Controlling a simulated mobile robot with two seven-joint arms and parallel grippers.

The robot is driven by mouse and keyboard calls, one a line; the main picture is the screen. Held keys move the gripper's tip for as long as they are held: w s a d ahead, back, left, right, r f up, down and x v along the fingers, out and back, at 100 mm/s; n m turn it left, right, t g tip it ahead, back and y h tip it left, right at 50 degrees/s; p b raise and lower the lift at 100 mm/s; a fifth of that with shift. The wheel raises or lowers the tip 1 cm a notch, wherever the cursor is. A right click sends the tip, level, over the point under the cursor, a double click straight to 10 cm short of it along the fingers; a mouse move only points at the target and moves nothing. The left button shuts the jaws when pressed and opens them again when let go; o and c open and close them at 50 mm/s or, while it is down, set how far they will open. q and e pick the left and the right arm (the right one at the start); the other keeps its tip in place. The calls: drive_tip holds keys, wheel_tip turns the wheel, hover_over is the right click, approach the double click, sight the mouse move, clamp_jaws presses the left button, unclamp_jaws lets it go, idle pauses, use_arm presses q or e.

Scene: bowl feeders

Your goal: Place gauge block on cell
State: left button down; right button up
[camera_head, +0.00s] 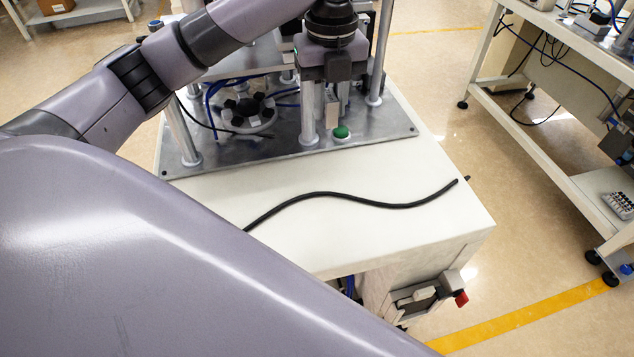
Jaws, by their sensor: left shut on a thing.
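My left arm comes in from the left, and its gripper (334,108) points down over the cell, a metal base plate (385,128) with upright posts on a white table. The gripper is shut on a small beige-grey block (333,114), which looks like the gauge block. The block is partly hidden between the fingers and posts. I cannot tell whether it touches the plate. My right gripper is not in view.
A green button (341,132) sits on the plate close to the gripper. A round fixture with black knobs (248,112) and blue tubes stands to the left. A black cable (350,198) crosses the white table (410,235). Another bench (570,170) stands at right.

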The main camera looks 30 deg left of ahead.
sight(326, 193)
use_arm(q)
drive_tip(key=shift+w+a+f, duration=0.1)
drive_tip(key=shift+w+a, duration=0.15)
drive_tip(key=shift+w, duration=0.1)
wheel_tip(326, 193, down, 20)
drive_tip(key=shift+r+b, duration=0.15)
drive_tip(key=shift+b, duration=0.25)
drive_tip(key=c, duration=0.9)
unclamp_jaws()
wheel_tip(326, 193, up, 12)
drive_tip(key=shift+r, duration=0.1)
drive_tip(key=shift+s, duration=0.1)
